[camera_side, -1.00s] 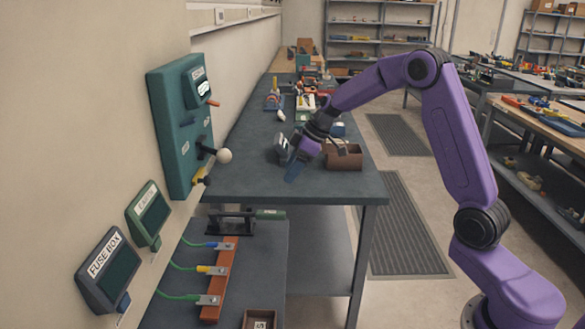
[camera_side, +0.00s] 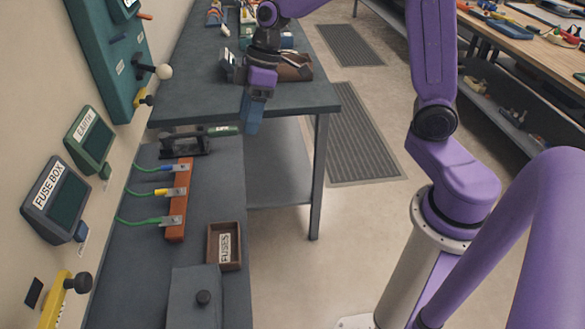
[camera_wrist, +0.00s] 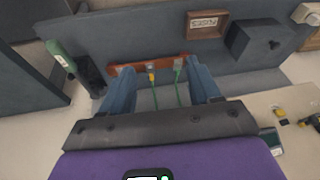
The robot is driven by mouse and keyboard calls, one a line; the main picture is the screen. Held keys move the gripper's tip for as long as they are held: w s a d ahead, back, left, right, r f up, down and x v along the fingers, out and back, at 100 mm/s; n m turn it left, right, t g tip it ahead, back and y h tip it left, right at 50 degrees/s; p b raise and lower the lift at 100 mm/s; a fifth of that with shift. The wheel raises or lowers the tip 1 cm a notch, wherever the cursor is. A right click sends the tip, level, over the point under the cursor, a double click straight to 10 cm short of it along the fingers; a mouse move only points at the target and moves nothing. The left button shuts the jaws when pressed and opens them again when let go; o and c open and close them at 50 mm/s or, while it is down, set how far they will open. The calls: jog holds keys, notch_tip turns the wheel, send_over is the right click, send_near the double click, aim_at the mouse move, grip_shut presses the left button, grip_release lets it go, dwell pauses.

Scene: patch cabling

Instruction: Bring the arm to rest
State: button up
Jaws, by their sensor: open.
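My gripper (camera_side: 254,112) hangs in the air with its blue fingers pointing down, near the front edge of the rear workbench (camera_side: 200,105) in the side view. In the wrist view my gripper (camera_wrist: 156,92) shows its two blue fingers spread wide with nothing between them. Beyond them is the orange terminal strip (camera_wrist: 115,70), with green leads ending in plugs. In the side view the strip (camera_side: 177,205) lies on the lower bench, to the left of and below my gripper.
A black lever switch with a green handle (camera_side: 222,131) stands close to my fingers. A fuses tray (camera_side: 240,247) and a grey box (camera_side: 195,295) are on the lower bench. Wall boxes (camera_side: 56,200) line the left. The floor (camera_side: 290,275) right of the bench is clear.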

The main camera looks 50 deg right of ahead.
jog(key=s+d+f+n+g+h, duration=0.1)
jog(key=s+d+n+h, duration=0.1)
jog(key=s, duration=2.4)
jog(key=shift+s+d+h, duration=0.25)
jog(key=shift+d+h, duration=0.45)
jog(key=shift+d, duration=0.1)
